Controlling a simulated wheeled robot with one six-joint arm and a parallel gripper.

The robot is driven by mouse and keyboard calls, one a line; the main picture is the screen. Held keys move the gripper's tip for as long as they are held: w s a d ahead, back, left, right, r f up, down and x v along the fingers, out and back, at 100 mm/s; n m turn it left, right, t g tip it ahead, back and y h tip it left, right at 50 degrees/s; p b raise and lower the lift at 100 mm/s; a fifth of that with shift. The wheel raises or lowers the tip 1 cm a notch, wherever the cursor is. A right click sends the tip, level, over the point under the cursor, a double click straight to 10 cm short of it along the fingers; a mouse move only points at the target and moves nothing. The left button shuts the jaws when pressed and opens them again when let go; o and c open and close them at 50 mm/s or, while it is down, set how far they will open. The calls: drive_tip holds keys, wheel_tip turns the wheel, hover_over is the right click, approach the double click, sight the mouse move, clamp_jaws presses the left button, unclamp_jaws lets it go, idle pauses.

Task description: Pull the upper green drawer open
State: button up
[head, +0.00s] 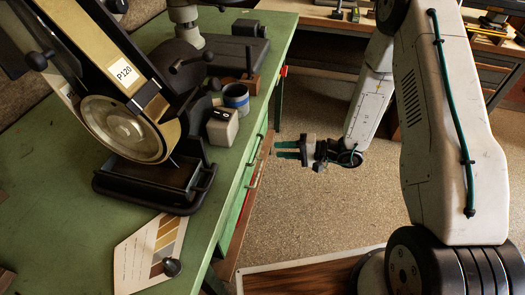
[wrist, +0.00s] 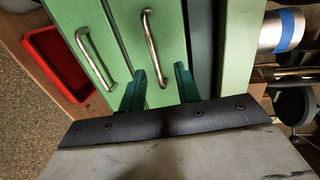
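In the wrist view, two green drawer fronts show side by side, each with a metal bar handle. The one nearer the bench top, on the right, looks like the upper drawer (wrist: 169,25); its handle (wrist: 151,38) runs down the picture between my finger lines. The other drawer's handle (wrist: 90,58) is left of it. My gripper (wrist: 159,80) is open, its two green fingers apart with nothing held. In the head view, my gripper (head: 277,149) points left at the bench's drawer side, with a small gap to the handles. Both drawers look closed.
A green bench (head: 60,215) carries a belt sander (head: 125,125), a blue-banded mug (head: 236,97) and a small block (head: 222,126). A red tray (wrist: 58,62) sits beside the drawers in the wrist view.

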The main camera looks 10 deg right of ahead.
drive_tip(key=f+x, duration=0.1)
drive_tip(key=x, duration=0.7)
drive_tip(key=shift+d, duration=0.2)
drive_tip(key=shift+w+f, duration=0.1)
clamp_jaws()
